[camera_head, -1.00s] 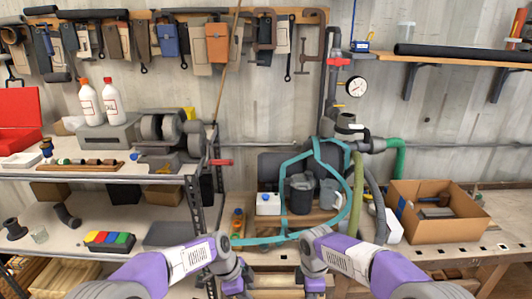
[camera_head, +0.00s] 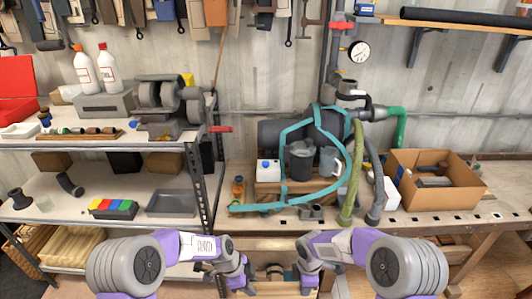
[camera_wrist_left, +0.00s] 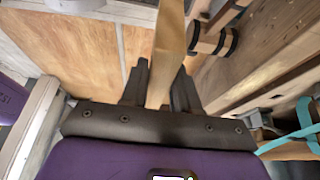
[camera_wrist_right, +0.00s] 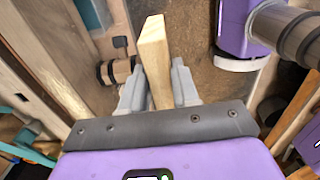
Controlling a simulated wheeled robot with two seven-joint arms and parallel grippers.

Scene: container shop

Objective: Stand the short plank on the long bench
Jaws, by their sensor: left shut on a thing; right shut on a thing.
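My left gripper (camera_head: 238,282) and my right gripper (camera_head: 307,280) hang low in the head view, a short way apart, in front of the workbench (camera_head: 480,207). In the left wrist view, my left gripper (camera_wrist_left: 160,88) is shut on a narrow pale wooden plank (camera_wrist_left: 170,40) that runs away between its fingers. In the right wrist view, my right gripper (camera_wrist_right: 159,88) is shut on a pale wooden piece with a squared end (camera_wrist_right: 153,52). I cannot tell for sure whether both hold the same short plank.
A cardboard box (camera_head: 430,190) stands at right. Bare benchtop lies around the hoses and box. A shelf unit (camera_head: 205,195) with tools and bottles stands at left.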

